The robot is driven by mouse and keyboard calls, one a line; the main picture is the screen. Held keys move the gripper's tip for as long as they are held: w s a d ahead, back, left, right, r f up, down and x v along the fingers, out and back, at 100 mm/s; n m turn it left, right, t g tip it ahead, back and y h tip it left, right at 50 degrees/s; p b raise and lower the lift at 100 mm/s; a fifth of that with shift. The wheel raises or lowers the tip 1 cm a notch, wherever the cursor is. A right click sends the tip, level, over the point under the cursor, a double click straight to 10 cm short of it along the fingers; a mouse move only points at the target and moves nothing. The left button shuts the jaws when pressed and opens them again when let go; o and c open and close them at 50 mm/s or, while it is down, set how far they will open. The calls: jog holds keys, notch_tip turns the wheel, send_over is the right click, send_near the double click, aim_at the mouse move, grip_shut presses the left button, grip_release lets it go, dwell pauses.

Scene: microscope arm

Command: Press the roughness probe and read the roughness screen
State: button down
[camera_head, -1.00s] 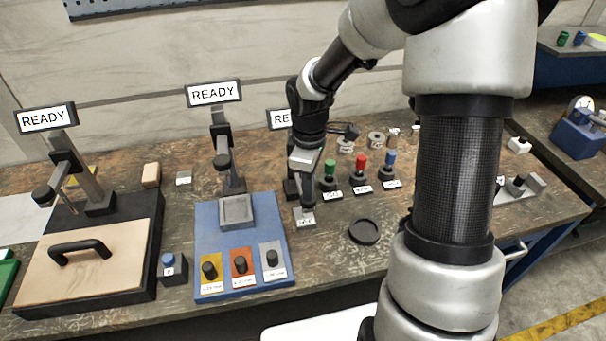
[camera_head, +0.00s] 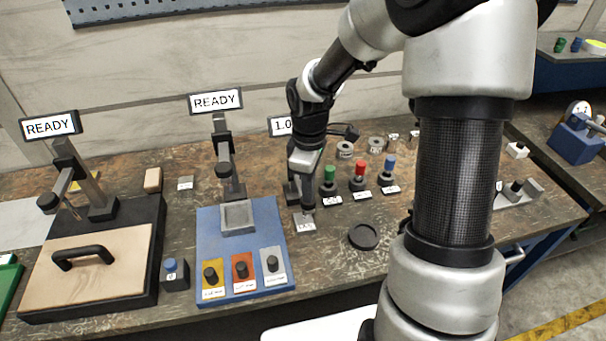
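The third screen (camera_head: 280,126) stands behind my arm; its left part reads "1.0" and my arm hides the rest. My gripper (camera_head: 306,207) points down in front of that station, with its tip at a small labelled grey block (camera_head: 303,226). The dark stand of the station shows just left of my gripper. The probe itself is hard to make out behind my gripper, and I cannot tell whether the tip touches it. The fingers are too small and dark to tell whether they are open or shut.
Two other stations have screens reading "READY": one left (camera_head: 50,126) and one in the middle (camera_head: 215,101). Green (camera_head: 330,176), red (camera_head: 359,172) and blue-topped (camera_head: 389,170) pieces stand right of my gripper. A round black dish (camera_head: 363,236) lies in front of them.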

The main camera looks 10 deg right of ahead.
jog(key=shift+r+p, duration=1.7)
jog(key=shift+r, duration=0.55)
notch_tip(320, 180, up, 17)
jog(key=shift+r, duration=0.15)
